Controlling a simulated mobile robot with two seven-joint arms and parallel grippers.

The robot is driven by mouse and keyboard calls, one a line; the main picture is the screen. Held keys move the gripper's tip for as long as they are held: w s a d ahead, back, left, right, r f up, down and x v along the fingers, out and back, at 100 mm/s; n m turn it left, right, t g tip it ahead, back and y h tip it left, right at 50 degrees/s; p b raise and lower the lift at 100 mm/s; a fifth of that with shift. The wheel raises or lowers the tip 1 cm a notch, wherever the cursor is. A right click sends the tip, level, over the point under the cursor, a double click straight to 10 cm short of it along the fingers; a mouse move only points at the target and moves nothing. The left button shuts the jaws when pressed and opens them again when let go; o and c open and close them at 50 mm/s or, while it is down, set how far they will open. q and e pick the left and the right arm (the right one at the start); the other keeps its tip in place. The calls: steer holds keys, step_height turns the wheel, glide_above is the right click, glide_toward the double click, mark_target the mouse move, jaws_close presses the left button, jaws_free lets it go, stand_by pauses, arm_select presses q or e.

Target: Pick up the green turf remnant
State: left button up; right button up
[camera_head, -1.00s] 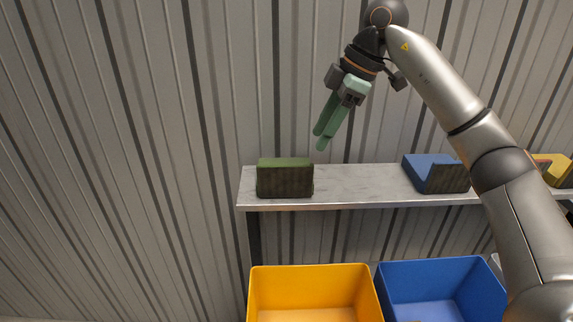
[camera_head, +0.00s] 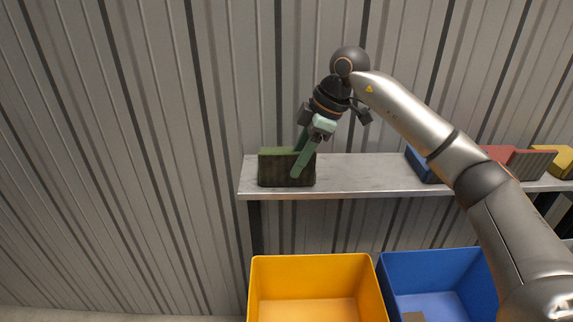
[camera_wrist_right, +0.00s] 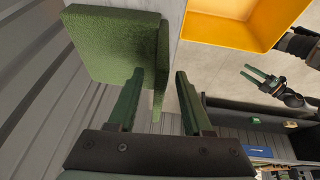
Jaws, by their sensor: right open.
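The green turf remnant (camera_head: 284,169) is a block with a green top and a dark, ribbed front. It stands at the left end of the shelf. My right gripper (camera_head: 298,164) is open, coming down at a slant over the block's right end, one finger in front and the other partly behind it. In the right wrist view the remnant (camera_wrist_right: 108,45) lies at upper left, its edge between the open fingertips (camera_wrist_right: 159,76). I cannot tell whether they touch it. My left gripper (camera_wrist_right: 256,75) shows small at right in that view, its two fingers apart.
The grey shelf (camera_head: 365,175) is bare right of the remnant. A blue piece (camera_head: 418,165), a red piece (camera_head: 525,162) and a yellow piece (camera_head: 556,158) stand farther right. A yellow bin (camera_head: 317,266) and a blue bin (camera_head: 430,266) are below. A corrugated wall stands behind.

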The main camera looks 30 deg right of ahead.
steer(key=shift+w+a+f, duration=0.1)
steer(key=shift+a+f, duration=0.1)
steer(key=shift+f, duration=0.4)
steer(key=shift+c, duration=0.2)
jaws_close()
steer(key=shift+r, duration=0.1)
